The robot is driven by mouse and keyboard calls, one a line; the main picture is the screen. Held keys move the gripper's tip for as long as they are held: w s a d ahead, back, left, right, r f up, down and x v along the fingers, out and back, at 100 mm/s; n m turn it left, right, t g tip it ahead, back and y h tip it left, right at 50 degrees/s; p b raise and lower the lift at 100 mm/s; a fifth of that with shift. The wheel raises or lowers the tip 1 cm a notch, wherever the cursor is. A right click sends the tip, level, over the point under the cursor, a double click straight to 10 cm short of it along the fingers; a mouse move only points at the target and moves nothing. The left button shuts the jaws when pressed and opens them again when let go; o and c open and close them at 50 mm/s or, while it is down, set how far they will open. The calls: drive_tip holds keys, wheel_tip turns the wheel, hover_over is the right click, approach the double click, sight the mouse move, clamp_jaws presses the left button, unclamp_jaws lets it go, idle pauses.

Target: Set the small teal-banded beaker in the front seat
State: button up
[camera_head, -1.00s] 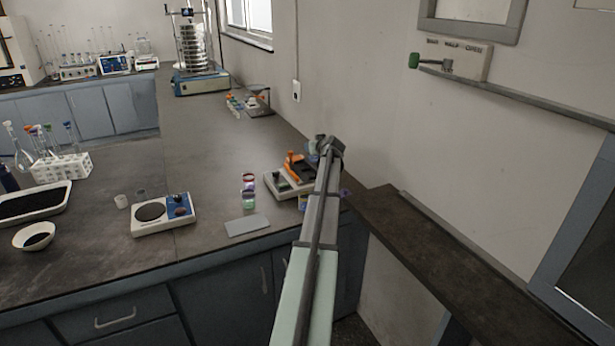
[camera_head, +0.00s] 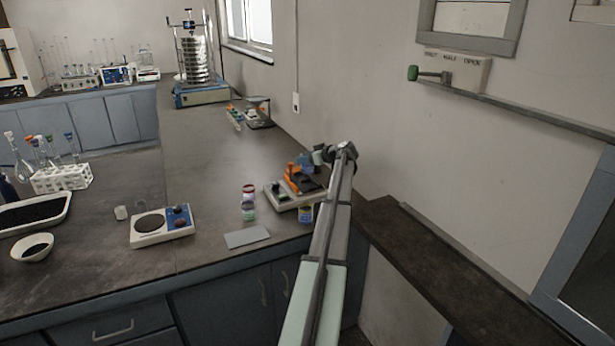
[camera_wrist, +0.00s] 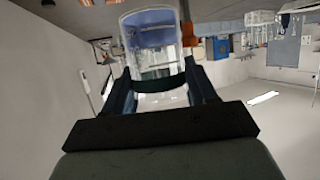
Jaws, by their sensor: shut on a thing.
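My gripper (camera_wrist: 157,88) is shut on a clear beaker (camera_wrist: 150,36) with a dark teal band across it, between the two fingers in the wrist view. The beaker's inside looks bluish, and one end of it runs out toward the top of that picture. In the head view my gripper (camera_head: 319,156) is above the back right of a small pale device (camera_head: 290,200) with an orange clamp (camera_head: 292,174). The held beaker shows there only as a small bluish patch, apart from the bench top. I cannot tell which part of the device is the front seat.
Two small banded containers (camera_head: 248,209) stand left of the device, and a yellow-and-blue one (camera_head: 306,213) is at its front right. A grey plate (camera_head: 247,237) lies near the bench edge. The wall is close on the right.

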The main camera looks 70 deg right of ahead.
sight(308, 172)
drive_tip(key=shift+f, duration=3.4)
drive_tip(key=shift+f, duration=0.1)
drive_tip(key=o, duration=1.2)
drive_tip(key=shift+s+a+r, duration=0.1)
drive_tip(key=shift+s+r, duration=0.05)
drive_tip(key=shift+r, duration=0.05)
drive_tip(key=v, duration=1.1)
drive_tip(key=shift+s+a+r, duration=0.1)
drive_tip(key=shift+s+r, duration=0.05)
drive_tip(key=shift+s, duration=0.1)
